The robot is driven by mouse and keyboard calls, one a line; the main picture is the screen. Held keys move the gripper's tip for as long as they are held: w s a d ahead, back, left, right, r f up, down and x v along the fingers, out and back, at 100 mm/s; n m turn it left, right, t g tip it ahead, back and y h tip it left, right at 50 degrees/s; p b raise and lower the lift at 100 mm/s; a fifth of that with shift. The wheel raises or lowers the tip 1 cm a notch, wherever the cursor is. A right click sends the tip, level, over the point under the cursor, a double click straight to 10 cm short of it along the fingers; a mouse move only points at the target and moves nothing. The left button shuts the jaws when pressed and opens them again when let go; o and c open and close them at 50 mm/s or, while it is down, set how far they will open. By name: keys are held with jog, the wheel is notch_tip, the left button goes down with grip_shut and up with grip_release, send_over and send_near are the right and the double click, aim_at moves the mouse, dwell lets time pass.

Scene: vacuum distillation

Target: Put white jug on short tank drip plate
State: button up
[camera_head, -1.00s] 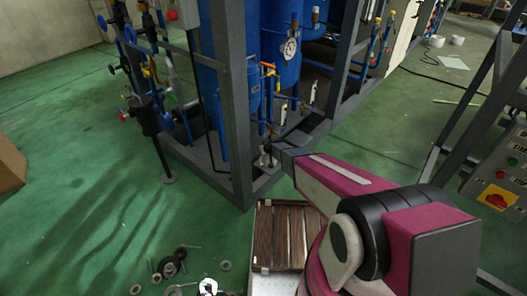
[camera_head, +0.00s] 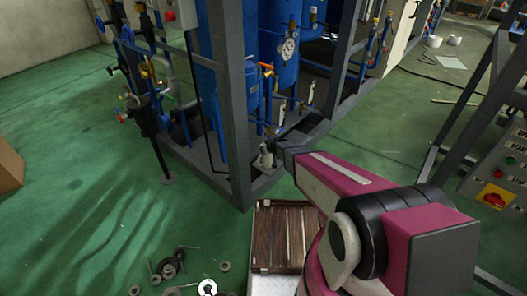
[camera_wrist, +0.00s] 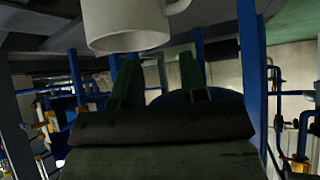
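The white jug (camera_head: 265,159) shows small in the head view, at the near lower corner of the blue tank frame, just left of the end of my arm. In the wrist view the jug (camera_wrist: 125,25) is large, cut off by the top edge, with its handle toward the right. My gripper (camera_wrist: 159,58) has its two dark fingers apart, with a visible gap between them. The jug lies above and partly left of the fingertips. I cannot tell whether it touches them. The drip plate cannot be made out, and what lies under the jug is unclear.
Grey frame posts (camera_head: 231,110) and blue tanks (camera_head: 277,50) stand close around the end of my arm. Pipes and valves surround it in the wrist view.

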jog(key=s+d+r+m+g+h, duration=0.2)
jog(key=s+d+r+m+g, duration=0.1)
jog(key=s+d+r, duration=0.8)
jog(key=s+d+r+m+g+h, duration=0.2)
jog(key=s+d+r+m+g, duration=0.1)
jog(key=s+d+r, duration=0.8)
jog(key=s+r+g, duration=0.1)
jog(key=s+r, duration=0.2)
jog(key=s, duration=0.3)
jog(key=shift+s+r+g+h, duration=0.25)
jog(key=shift+r+g+h, duration=0.05)
jog(key=shift+r, duration=0.05)
